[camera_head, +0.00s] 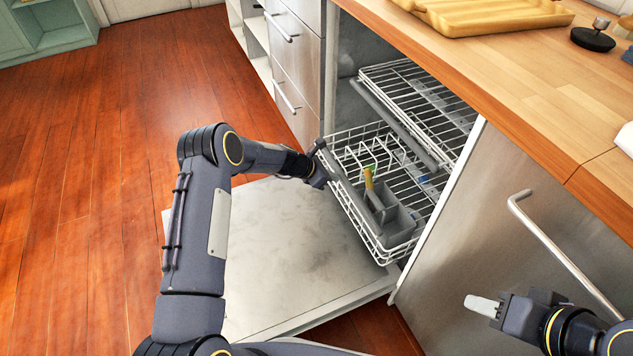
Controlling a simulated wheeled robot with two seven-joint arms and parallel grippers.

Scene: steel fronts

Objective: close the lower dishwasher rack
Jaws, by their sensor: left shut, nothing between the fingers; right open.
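The lower dishwasher rack (362,222) is a white wire basket, partly pulled out over the open dishwasher door (285,250). It holds a grey cutlery basket (398,222) with a yellow-and-green utensil (369,180). My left gripper (322,160) is at the rack's front left corner, against or very close to its front rim; I cannot tell if it touches. Its fingers are shut and empty, partly hidden. My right gripper (483,305) is open and empty at the lower right, in front of the steel front, away from the rack.
The upper rack (415,95) sits above the lower one, inside the dishwasher. Steel drawers (292,70) stand to the left. A steel front with a bar handle (565,250) is at right. A wooden counter (510,75) runs above. The wooden floor (90,190) at left is clear.

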